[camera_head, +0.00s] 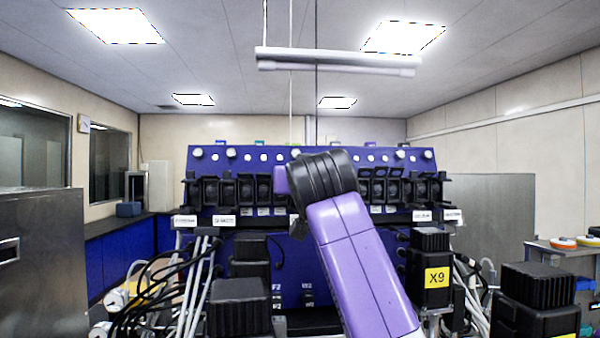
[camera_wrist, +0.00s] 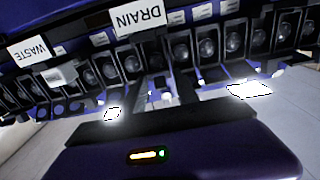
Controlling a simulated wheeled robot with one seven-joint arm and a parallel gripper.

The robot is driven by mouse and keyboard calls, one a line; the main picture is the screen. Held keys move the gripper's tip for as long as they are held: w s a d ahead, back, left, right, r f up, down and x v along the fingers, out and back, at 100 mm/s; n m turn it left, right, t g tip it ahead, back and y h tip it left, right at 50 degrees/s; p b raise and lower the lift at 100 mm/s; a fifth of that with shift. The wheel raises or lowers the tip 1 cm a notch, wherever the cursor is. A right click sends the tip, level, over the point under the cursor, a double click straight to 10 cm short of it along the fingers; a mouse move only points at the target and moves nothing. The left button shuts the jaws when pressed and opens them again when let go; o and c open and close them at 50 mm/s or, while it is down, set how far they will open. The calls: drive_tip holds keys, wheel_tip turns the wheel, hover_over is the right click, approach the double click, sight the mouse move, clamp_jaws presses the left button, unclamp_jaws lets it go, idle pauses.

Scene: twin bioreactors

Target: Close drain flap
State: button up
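In the wrist view a white label reading DRAIN (camera_wrist: 139,18) sits on the row of black pump units, with a WASTE label (camera_wrist: 28,47) to its left. The labels and units appear tilted. I cannot tell which piece is the drain flap or how far open it is. In the head view the row of black units (camera_head: 228,190) crosses the blue front, and my purple arm with its black joint covers its middle. My gripper is mostly hidden behind that joint. In the wrist view its purple body fills the bottom, close to the row; its fingers cannot be clearly made out.
Black motor boxes stand low in front, one marked X9 (camera_head: 437,278). Bundled tubes and cables (camera_head: 190,285) hang at the left. A steel cabinet (camera_head: 40,260) stands at far left, and a side table (camera_head: 560,249) at right.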

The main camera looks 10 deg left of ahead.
drive_tip(key=shift+w+a, duration=0.1)
drive_tip(key=shift+w, duration=0.1)
clamp_jaws()
drive_tip(key=shift+f, duration=0.1)
